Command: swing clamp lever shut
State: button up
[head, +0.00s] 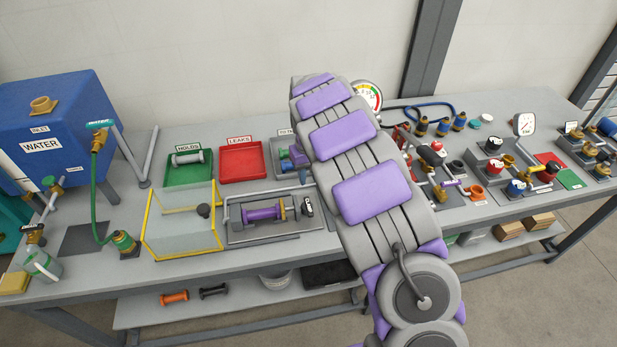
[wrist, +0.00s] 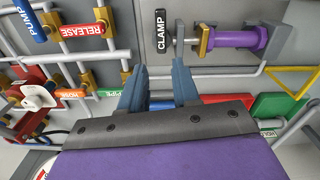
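The clamp lever (wrist: 160,32) is a black handle lettered CLAMP. In the wrist view it stands crosswise to a rod leading to a brass block (wrist: 204,39) and a purple spool (wrist: 237,39). In the head view the lever (head: 307,206) is at the right end of the purple spool (head: 262,213) in its grey frame. My gripper (wrist: 155,68) shows two blue-grey fingers, apart with nothing between them. The lever appears just past the fingertips in the picture; the depth gap cannot be told.
A red RELEASE handle (wrist: 88,30) and a blue PUMP handle (wrist: 30,22) sit among pipes left of the lever in the wrist view. A yellow-edged clear guard (head: 184,220) stands left of the spool frame. Green (head: 188,177) and red (head: 242,163) trays lie behind.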

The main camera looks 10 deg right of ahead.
notch_tip(320, 180, up, 9)
jog(key=p, duration=0.3)
jog(key=shift+f, duration=0.2)
dwell(0.6)
dwell(0.3)
jog(key=shift+r, duration=0.1)
notch_tip(320, 180, up, 17)
jog(key=p, duration=0.2)
dwell(0.5)
jog(key=s+d+f+m+b, duration=0.1)
jog(key=s+d+m+b, duration=0.1)
jog(key=s, duration=1.8)
jog(key=s+f+g+b, duration=0.1)
jog(key=s+f, duration=0.4)
jog(key=s, duration=0.7)
jog(key=s+a+f+b, duration=0.1)
jog(key=s+f, duration=0.5)
jog(key=s, duration=0.6)
jog(key=shift+a+f+g, duration=0.3)
jog(key=shift+g, duration=0.1)
